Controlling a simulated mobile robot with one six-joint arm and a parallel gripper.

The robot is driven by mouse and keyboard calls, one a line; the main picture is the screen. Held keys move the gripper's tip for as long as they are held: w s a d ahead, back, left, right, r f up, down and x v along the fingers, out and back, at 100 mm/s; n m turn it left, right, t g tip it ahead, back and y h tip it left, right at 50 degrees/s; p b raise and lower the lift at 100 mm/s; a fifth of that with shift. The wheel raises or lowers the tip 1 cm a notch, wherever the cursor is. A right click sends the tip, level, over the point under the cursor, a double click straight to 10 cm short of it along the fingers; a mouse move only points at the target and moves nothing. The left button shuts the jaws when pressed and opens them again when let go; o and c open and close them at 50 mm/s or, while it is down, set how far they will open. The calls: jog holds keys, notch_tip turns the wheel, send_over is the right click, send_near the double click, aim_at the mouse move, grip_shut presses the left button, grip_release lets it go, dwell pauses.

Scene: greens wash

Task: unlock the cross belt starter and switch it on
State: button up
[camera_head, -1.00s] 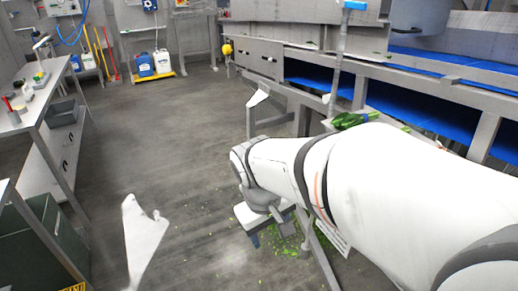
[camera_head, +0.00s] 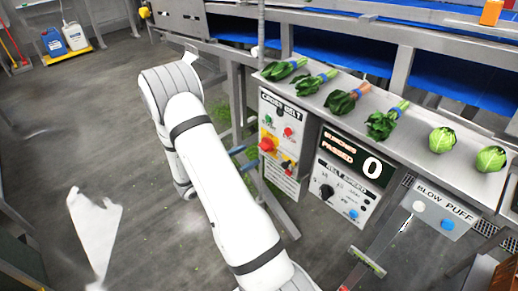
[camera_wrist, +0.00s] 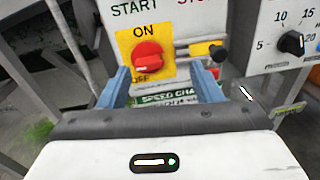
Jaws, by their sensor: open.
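The cross belt starter (camera_head: 290,113) is a light grey panel under the steel ledge. In the wrist view its red rotary knob (camera_wrist: 148,56) sits on a yellow plate (camera_wrist: 127,46) marked ON above and OFF below. A black and yellow part (camera_wrist: 207,50) with red under it is to the knob's right; I cannot tell whether it is a lock. In the head view the green start button (camera_head: 268,119) and red stop button (camera_head: 288,132) are above. My gripper (camera_wrist: 162,76) is open and empty, its blue fingers pointing at the panel below and either side of the knob.
A belt speed panel with a black dial (camera_head: 327,191) and a counter showing 0 (camera_head: 372,167) stands right of the starter. Bundled greens (camera_head: 383,122) and cabbages (camera_head: 442,139) line the ledge (camera_head: 407,143) above. Open floor lies left.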

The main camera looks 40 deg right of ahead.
aim_at(261, 148)
jog(key=shift+n+t, duration=0.8)
jog(key=shift+n, duration=0.1)
jog(key=d, duration=0.2)
jog(key=w+d+f, duration=0.1)
jog(key=d, duration=0.2)
jog(key=w+d+f+p, duration=0.1)
jog(key=d, duration=0.2)
jog(key=shift+f, duration=0.15)
